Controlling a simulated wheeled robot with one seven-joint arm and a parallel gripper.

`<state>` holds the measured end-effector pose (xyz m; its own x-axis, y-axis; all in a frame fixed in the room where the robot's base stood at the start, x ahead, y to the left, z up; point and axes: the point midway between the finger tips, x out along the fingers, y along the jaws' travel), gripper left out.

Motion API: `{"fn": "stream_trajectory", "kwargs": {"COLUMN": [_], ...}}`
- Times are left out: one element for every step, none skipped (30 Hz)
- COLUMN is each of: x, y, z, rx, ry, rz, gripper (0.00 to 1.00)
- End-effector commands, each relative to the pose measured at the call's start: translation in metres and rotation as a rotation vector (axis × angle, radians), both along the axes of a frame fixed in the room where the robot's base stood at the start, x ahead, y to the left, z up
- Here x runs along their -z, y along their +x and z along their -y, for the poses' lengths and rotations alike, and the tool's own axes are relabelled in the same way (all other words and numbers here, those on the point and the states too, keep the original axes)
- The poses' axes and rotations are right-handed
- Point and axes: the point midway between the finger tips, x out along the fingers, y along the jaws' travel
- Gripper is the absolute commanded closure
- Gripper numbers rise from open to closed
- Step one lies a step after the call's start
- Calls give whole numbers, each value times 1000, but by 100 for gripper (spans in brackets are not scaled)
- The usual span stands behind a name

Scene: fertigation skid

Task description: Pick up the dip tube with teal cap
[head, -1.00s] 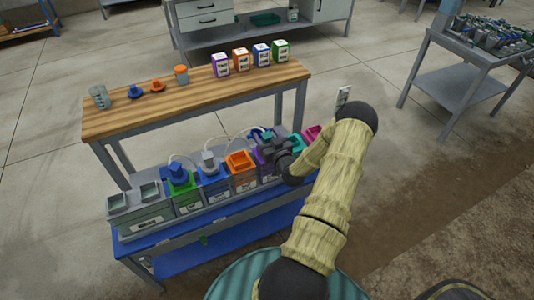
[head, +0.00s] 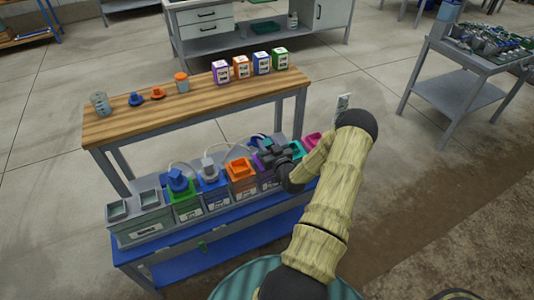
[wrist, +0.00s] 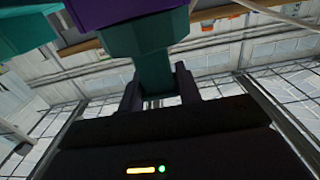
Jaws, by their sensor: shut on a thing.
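My gripper (wrist: 159,88) is shut on a teal piece, the dip tube with teal cap (wrist: 152,68). Its narrow teal part sits between the two dark fingers in the wrist view, with a wider teal part beyond. No tube is clearly visible there. A purple surface lies behind it at the top. In the head view my gripper (head: 271,157) is over the row of tanks, near the purple tank (head: 266,178) and the teal tank (head: 296,149). The gripper and arm hide most of the held piece there.
The tanks stand in a row on a blue-topped bench: grey, green (head: 186,208), blue, orange (head: 242,178), purple, teal, pink (head: 312,140). Pale hoses arch behind them. A wooden table (head: 200,100) behind holds small bottles and caps. A grey cart (head: 470,75) stands at right.

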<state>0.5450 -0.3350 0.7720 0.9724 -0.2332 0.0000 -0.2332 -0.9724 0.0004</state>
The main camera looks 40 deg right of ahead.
Motion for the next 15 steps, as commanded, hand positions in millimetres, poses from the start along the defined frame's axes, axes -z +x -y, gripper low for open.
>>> {"fn": "stream_trajectory", "kwargs": {"x": [-1, -2, -4, -6, -9, -13, -16, -20, -26, -31, -37, -45, -51, -58, -67], "y": [0, 0, 0, 0, 0, 0, 0, 0, 1, 1, 0, 1, 1, 1, 0], "z": [0, 0, 0, 0, 1, 1, 0, 0, 0, 0, 0, 0, 0, 0, 0], "rx": [0, 0, 0, 0, 0, 0, -1, -1, -1, -1, -1, -1, -1, -2, -2], "ry": [0, 0, -1, -1, -1, -1, -1, -1, -4, -4, -5, -5, -5, -5, -5], "rz": [1, 1, 1, 2, 2, 2, 2, 2, 2, 2, 2, 2, 2, 2, 2], "gripper": [100, 100, 100, 100, 100, 100, 100, 100, 100, 100, 100, 100, 100, 100, 100]}}
